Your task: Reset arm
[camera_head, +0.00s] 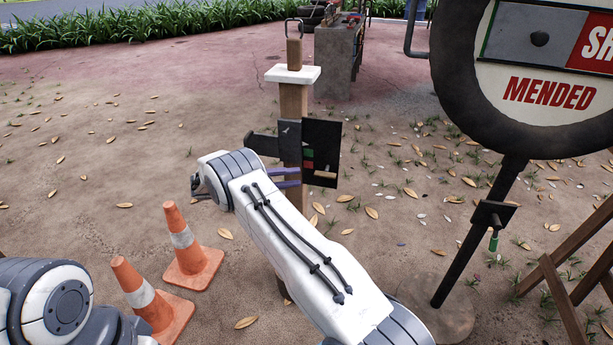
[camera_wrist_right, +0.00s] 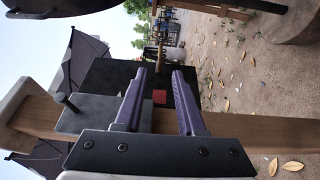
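A wooden post (camera_head: 293,100) with a white cap stands at the centre of the head view. It carries a black panel (camera_head: 322,138) with red and green marks and a short wooden handle (camera_head: 325,175). In the right wrist view the panel (camera_wrist_right: 105,75) is ahead of the fingers, and the handle (camera_wrist_right: 161,52) shows beyond the fingertips. My right gripper (camera_head: 297,177) is at the panel's left side. Its purple fingers (camera_wrist_right: 160,72) are apart with nothing held between them; a red mark shows through the gap. My left gripper is out of view.
Two orange cones (camera_head: 192,255) (camera_head: 142,296) stand left of my right arm. A round sign reading "MENDED" (camera_head: 545,95) stands on a dark pole (camera_head: 480,230) at right. A wooden trestle (camera_head: 570,265) is at far right. A concrete block (camera_head: 335,60) stands behind. Leaf-strewn ground is otherwise open.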

